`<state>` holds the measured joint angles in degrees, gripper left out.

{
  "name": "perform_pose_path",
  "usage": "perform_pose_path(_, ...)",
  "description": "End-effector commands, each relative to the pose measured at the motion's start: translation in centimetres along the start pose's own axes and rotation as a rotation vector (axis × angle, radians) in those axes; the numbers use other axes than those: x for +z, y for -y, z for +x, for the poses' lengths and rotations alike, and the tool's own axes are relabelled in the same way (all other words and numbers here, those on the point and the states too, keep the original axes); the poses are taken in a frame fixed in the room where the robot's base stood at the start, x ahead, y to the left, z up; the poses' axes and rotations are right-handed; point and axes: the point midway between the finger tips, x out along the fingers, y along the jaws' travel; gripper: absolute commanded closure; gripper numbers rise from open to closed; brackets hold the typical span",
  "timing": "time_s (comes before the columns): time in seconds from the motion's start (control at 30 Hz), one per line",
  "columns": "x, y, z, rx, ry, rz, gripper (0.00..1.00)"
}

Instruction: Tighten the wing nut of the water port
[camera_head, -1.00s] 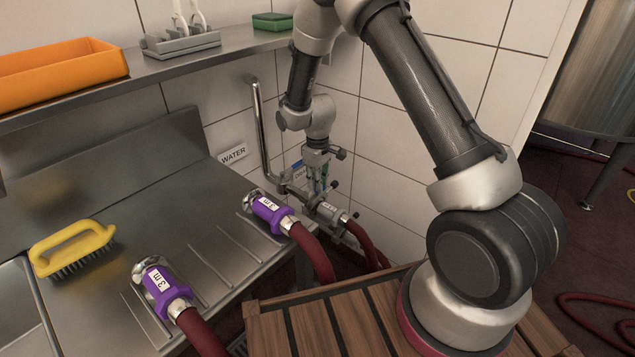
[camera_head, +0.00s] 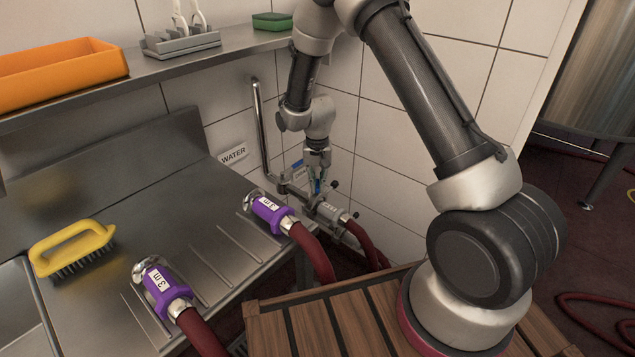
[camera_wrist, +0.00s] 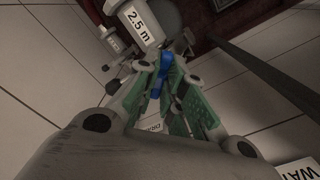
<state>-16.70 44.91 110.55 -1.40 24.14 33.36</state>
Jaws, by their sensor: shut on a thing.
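My gripper (camera_head: 317,181) points down at the water port (camera_head: 298,193), at the lower end of the steel pipe by the wall. In the wrist view its green finger pads (camera_wrist: 163,88) are shut on a narrow blue part, which looks like the wing nut (camera_wrist: 166,66). The blue also shows as a small spot in the head view (camera_head: 318,188). A hose end (camera_head: 329,211) with a dark red hose sits at the port. Its white label reads 2.5 m in the wrist view (camera_wrist: 139,24). The fingers partly hide the joint.
Two purple hose ends (camera_head: 270,212) (camera_head: 160,287), each labelled 3 m, lie on the steel counter left of the port. A yellow brush (camera_head: 72,243) lies farther left. A WATER sign (camera_head: 233,154) is on the tiled wall. A shelf (camera_head: 190,58) runs above.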

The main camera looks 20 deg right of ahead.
Motion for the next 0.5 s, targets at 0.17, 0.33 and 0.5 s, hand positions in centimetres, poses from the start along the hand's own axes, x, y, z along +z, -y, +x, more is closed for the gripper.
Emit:
perform_pose_path(0.17, -0.09, 0.04, -0.06, 0.000, -0.002, 0.161, 1.00)
perform_pose_path(0.33, -0.10, 0.05, -0.06, 0.001, -0.002, 0.302, 1.00)
perform_pose_path(0.5, -0.11, 0.05, -0.07, 0.001, -0.002, 0.416, 1.00)
